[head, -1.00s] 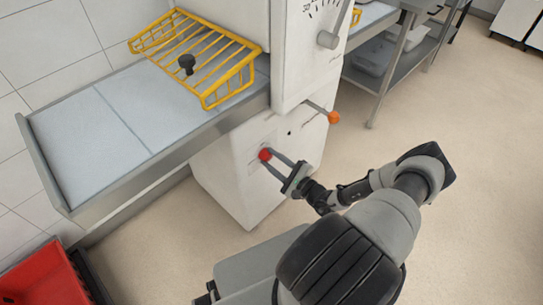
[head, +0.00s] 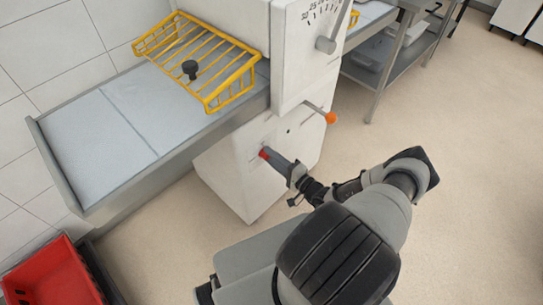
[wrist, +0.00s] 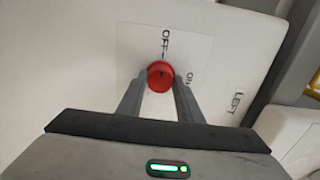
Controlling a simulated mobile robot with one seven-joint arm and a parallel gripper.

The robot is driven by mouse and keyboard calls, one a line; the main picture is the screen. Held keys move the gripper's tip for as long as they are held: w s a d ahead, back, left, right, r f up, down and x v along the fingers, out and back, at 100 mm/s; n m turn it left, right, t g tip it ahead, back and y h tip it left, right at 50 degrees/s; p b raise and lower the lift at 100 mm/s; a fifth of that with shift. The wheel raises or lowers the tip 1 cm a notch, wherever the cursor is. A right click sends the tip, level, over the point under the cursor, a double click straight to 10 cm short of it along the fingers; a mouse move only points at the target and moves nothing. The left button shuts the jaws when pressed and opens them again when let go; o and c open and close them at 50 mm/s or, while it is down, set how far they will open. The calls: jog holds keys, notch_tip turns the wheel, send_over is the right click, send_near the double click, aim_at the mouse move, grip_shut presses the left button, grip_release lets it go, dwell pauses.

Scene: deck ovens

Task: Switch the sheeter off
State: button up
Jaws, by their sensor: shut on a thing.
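The sheeter is a white machine with a flat grey infeed table (head: 110,130) on its left and a white lower cabinet (head: 228,175). A red knob (head: 264,153) sits on the front of that cabinet. In the wrist view the red knob (wrist: 160,75) is on a white plate marked OFF above it and ON to its right. My gripper (head: 271,157) reaches the knob from the right. In the wrist view my gripper (wrist: 160,88) has its two fingers on either side of the knob, shut on it. The fingers hide part of the knob's sides.
A yellow wire guard (head: 205,60) stands over the table. An orange-tipped lever (head: 330,117) sticks out right of the knob. A dial with a grey pointer (head: 325,45) is above. A red crate (head: 50,275) is at lower left. The floor at right is clear.

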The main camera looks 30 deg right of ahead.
dwell(0.4)
jog(key=o, duration=1)
jog(key=shift+o, duration=0.2)
jog(key=shift+s+d, duration=0.1)
